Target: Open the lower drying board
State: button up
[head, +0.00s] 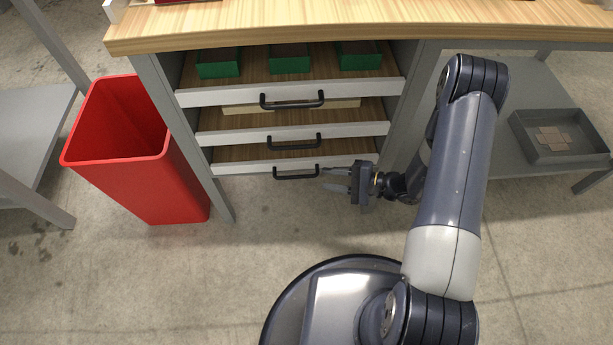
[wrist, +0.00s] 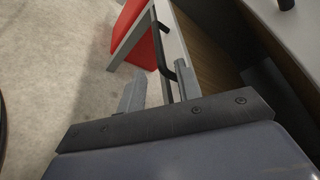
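The lower drying board (head: 240,167) is the bottom of three stacked boards under the workbench. It has a pale front, and a strip of its wooden surface shows behind. Its black bar handle (head: 296,174) faces me; the handle also shows in the wrist view (wrist: 162,40). My gripper (head: 326,179) is at the handle's right end. Its two grey fingers are apart, and in the wrist view (wrist: 155,88) the near end of the handle shows between or just beyond them. I cannot tell whether they touch it. How far out the board stands is unclear.
A red bin (head: 135,150) stands left of the bench leg. A grey tray (head: 560,137) lies on a low shelf at right. Floor before the boards is clear.

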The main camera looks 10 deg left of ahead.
aim_at(306, 175)
jog(key=b+x, duration=0.1)
jog(key=x, duration=0.6)
jog(key=shift+a+f, duration=0.15)
jog(key=shift+a, duration=0.1)
jog(key=shift+c, duration=0.4)
grip_shut()
